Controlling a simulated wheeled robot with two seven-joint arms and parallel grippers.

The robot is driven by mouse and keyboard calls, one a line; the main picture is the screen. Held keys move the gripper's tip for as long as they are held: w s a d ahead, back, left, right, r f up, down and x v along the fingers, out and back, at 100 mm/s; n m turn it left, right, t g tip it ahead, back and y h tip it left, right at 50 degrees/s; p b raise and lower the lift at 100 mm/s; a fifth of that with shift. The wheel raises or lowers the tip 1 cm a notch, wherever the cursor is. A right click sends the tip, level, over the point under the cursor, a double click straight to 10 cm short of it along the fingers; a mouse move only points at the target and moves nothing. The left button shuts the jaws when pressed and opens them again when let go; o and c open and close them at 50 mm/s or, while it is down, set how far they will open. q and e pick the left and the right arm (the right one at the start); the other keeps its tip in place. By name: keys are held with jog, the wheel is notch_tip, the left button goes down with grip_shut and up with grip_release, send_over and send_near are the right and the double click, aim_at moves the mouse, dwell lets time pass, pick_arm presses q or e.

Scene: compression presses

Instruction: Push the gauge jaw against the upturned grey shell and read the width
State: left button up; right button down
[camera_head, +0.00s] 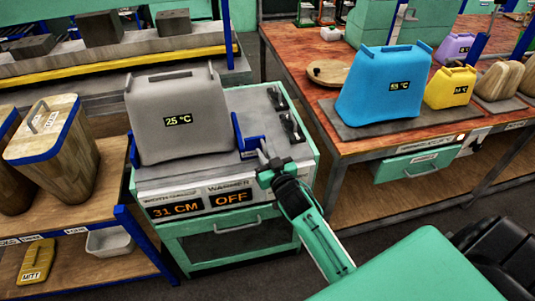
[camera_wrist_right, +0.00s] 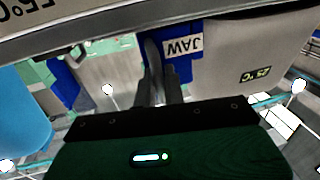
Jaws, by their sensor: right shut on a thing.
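The upturned grey shell (camera_head: 178,112) stands on the gauge bench top, its small display reading 25 °C. The blue gauge jaw (camera_head: 249,142) is at the shell's right side; a fixed blue stop stands at its left. My right gripper (camera_head: 266,163) is shut on the jaw's handle. In the right wrist view the jaw (camera_wrist_right: 184,66), labelled JAW, is right up against the grey shell (camera_wrist_right: 245,55), though I cannot tell if they press together. The width readout (camera_head: 176,209) shows 31 CM. My left gripper is not in view.
The warmer readout (camera_head: 231,196) shows OFF. Black switches (camera_head: 291,127) sit at the bench's right edge. A wooden table (camera_head: 380,147) on the right holds a blue shell (camera_head: 385,85) and a yellow one (camera_head: 450,88). A shelf with wooden shells (camera_head: 55,145) stands left.

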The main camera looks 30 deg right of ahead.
jog(key=c, duration=1.6)
grip_release()
jog(key=shift+a, duration=0.25)
jog(key=shift+d, duration=0.1)
